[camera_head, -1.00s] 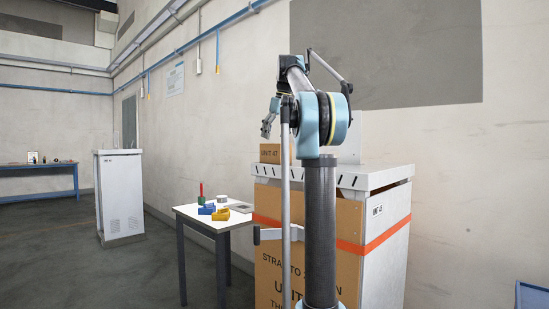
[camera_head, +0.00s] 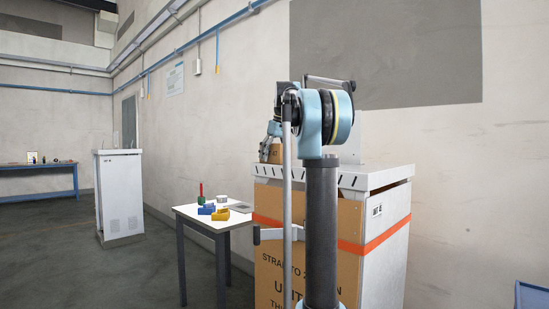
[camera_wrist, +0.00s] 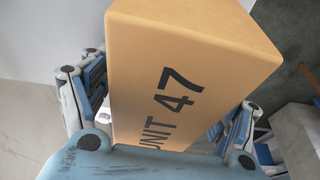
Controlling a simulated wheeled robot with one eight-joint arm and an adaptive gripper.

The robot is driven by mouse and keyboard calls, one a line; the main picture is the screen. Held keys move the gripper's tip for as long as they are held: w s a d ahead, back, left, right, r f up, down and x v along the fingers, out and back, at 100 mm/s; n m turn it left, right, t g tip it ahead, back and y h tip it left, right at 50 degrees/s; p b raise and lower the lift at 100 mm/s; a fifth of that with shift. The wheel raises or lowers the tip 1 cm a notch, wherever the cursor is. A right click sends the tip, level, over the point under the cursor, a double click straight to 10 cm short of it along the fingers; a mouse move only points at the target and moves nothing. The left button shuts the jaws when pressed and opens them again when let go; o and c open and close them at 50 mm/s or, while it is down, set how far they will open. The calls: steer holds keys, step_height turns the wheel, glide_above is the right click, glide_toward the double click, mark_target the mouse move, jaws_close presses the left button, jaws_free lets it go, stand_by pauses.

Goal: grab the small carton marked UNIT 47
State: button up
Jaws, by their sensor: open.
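The small carton marked UNIT 47 (camera_wrist: 190,75) is tan and fills the middle of the wrist view, its label facing the camera. My gripper (camera_wrist: 160,115) is open, with one finger on each side of the carton. Whether either finger touches it I cannot tell. In the head view the carton (camera_head: 273,155) stands on top of the white cabinet (camera_head: 385,178), partly hidden by my arm. My gripper (camera_head: 270,140) is at the carton there, reaching down over it.
A large tan carton (camera_head: 268,270) is held against the cabinet front by an orange strap (camera_head: 385,235). A small table (camera_head: 190,213) with blue and yellow parts (camera_head: 220,213) stands to the left. A wall rises behind the cabinet.

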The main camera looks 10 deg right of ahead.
steer(key=c, duration=1.5)
steer(key=shift+o, duration=0.2)
steer(key=shift+r, duration=0.1)
